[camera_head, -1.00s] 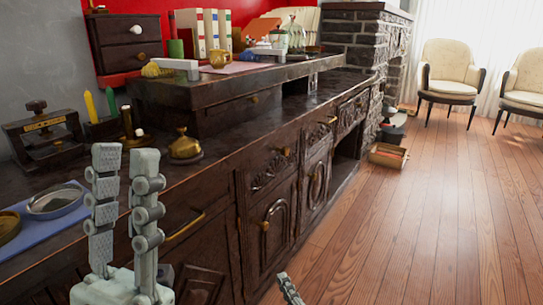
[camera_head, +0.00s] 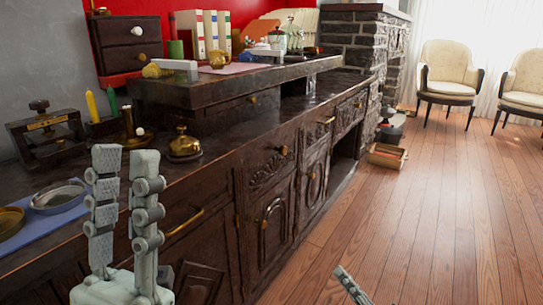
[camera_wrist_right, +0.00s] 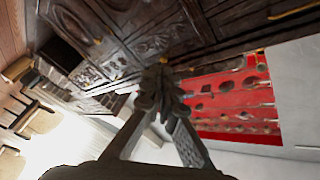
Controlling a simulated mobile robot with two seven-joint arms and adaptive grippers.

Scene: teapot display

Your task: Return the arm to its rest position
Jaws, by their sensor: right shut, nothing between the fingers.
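My left gripper (camera_head: 126,160) stands upright at the lower left in the head view, in front of the dark sideboard. Its two grey fingers are apart with nothing between them. My right gripper shows in the head view only as a grey finger part (camera_head: 350,286) at the bottom edge, over the wooden floor; the rest is out of frame. In the right wrist view, my right gripper (camera_wrist_right: 160,78) has its fingertips together, with nothing held. The carved cabinet fronts lie beyond the fingertips there.
The carved sideboard (camera_head: 262,153) fills the left and middle. It holds a brass bell (camera_head: 184,147), a small press (camera_head: 46,135), a round dish (camera_head: 58,198) and a yellow teapot (camera_head: 218,59). An open box (camera_head: 387,157) sits on the floor. Open floor lies to the right.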

